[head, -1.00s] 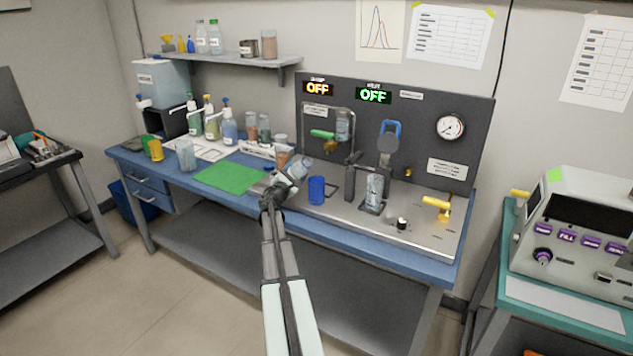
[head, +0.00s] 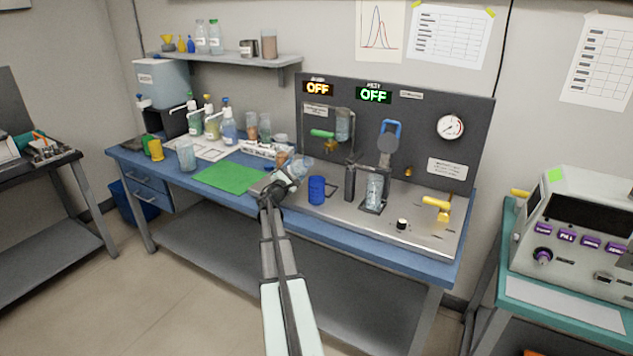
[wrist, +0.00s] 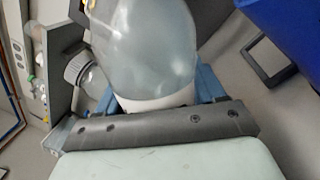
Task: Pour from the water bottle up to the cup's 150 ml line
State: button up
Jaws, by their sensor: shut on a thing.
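My gripper (head: 281,184) is shut on a clear, pale grey vessel (head: 303,166), probably the water bottle. It holds the vessel above the front of the bench, leaning up and to the right. In the wrist view the vessel (wrist: 145,50) fills the middle, with a white band (wrist: 158,101) at the jaws. I cannot see its mouth or tell its water level. A blue cup (head: 316,190) stands upright just right of my gripper, apart from it. The cup (wrist: 285,35) shows in part at the wrist view's top right. No volume line is readable on it.
A green mat (head: 230,178) lies left of my gripper. A clear cup (head: 186,156) stands beyond it. Several bottles and jars stand behind. Right of the blue cup are a black post (head: 350,183), a clear vessel (head: 374,190) on a stand and a yellow tap (head: 438,207).

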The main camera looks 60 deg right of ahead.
jog(key=shift+w+r+m, duration=0.3)
jog(key=shift+r+m, duration=0.35)
jog(key=shift+m, duration=0.15)
dwell(0.6)
jog(key=shift+w+m+g, duration=0.3)
jog(key=shift+m+g, duration=0.2)
jog(key=shift+m, duration=0.5)
dwell(0.9)
jog(key=shift+w+r+m+g, duration=0.15)
jog(key=shift+r+m, duration=0.4)
jog(key=shift+r, duration=1.75)
jog(key=shift+r+m+g, duration=0.25)
jog(key=shift+r+m, duration=0.3)
jog(key=shift+r, duration=1.75)
jog(key=shift+m+h, duration=0.3)
jog(key=shift+m, duration=0.5)
jog(key=shift+s+f, duration=0.15)
jog(key=shift+f, duration=1.25)
jog(key=shift+s+f, duration=0.1)
jog(key=shift+f, duration=1.25)
jog(key=shift+f, duration=0.3)
jog(key=shift+s+f, duration=0.1)
jog(key=shift+f, duration=0.25)
jog(key=shift+f+m+g, duration=0.25)
jog(key=shift+m+g, duration=0.05)
jog(key=shift+g, duration=0.1)
jog(key=shift+r, duration=0.25)
